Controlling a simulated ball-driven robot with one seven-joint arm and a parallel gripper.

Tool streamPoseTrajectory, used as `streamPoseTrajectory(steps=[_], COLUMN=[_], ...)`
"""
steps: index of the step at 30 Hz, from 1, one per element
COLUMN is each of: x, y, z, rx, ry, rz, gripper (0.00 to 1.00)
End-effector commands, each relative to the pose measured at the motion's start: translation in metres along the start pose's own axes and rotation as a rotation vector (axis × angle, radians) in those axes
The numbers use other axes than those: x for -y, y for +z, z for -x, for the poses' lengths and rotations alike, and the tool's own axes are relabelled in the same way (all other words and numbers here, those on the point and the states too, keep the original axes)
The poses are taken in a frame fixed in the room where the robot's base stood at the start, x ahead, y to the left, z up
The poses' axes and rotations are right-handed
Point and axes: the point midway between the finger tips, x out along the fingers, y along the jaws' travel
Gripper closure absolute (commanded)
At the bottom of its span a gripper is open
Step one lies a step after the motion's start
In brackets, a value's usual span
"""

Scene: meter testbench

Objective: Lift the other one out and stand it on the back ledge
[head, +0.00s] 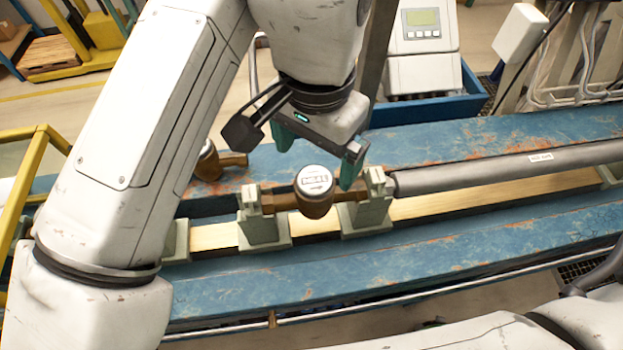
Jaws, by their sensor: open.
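A brass water meter (316,205) with a round white-faced dial sits upright between two grey-green supports on the bench, its pipe ends resting at them. A second brass meter (208,166) stands on the blue back ledge (440,140), to the left and partly hidden behind my arm. My gripper (317,158) is open and empty, its teal fingertips apart. In the picture it is just above and behind the first meter's dial. The right fingertip appears close to the right support; I cannot tell whether it touches.
The left support (262,228) and right support (366,215) stand on a pale strip between the blue rails. A grey pipe (500,170) runs right from the right support. A grey device with a display (422,45) stands behind the bench. The back ledge's right part looks clear.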

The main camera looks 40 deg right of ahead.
Motion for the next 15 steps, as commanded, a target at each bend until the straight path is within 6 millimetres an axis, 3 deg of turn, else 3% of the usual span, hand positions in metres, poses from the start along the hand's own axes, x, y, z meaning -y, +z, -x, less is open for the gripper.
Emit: streamPoseTrajectory(steps=[9,15], x=[-0.001,-0.001], y=[0.002,0.002], z=[-0.043,-0.056], rx=[0.005,0.004], ry=[0.006,0.004], rz=[0.002,0.0], gripper=[0.04,0.04])
